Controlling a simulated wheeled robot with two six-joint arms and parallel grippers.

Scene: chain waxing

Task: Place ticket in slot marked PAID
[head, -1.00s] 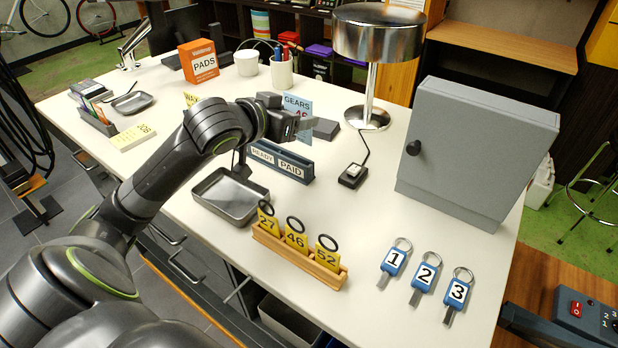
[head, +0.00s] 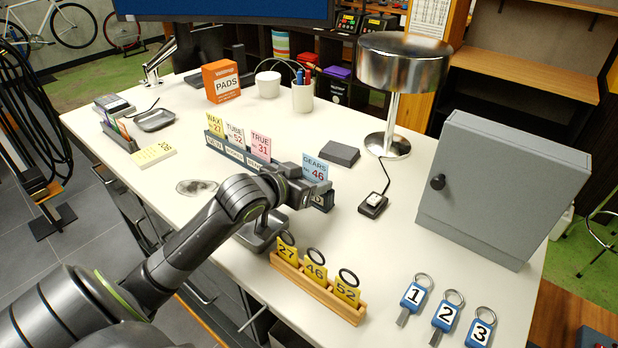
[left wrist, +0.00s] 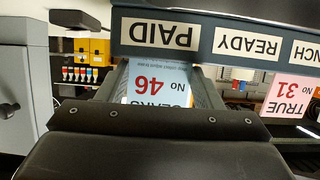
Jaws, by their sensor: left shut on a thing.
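The blue ticket reading GEARS No 46 (head: 315,168) stands upright above the PAID end of the dark rack (head: 245,157). It also shows in the left wrist view (left wrist: 158,82), upside down beside the PAID label (left wrist: 160,33). My left gripper (head: 312,188) is shut on the ticket, close against the rack's front; it hides the READY label and most of PAID in the head view. The ticket's lower edge is hidden, so I cannot tell how deep it sits in the slot. My right gripper is not in view.
Other tickets, yellow WAX (head: 215,123), white TUBE (head: 235,134) and pink TRUE (head: 260,147), stand in the rack's other slots. A metal tray (head: 262,236) lies under my left arm. A wooden tag holder (head: 318,287), lamp (head: 390,145) and grey cabinet (head: 500,190) stand nearby.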

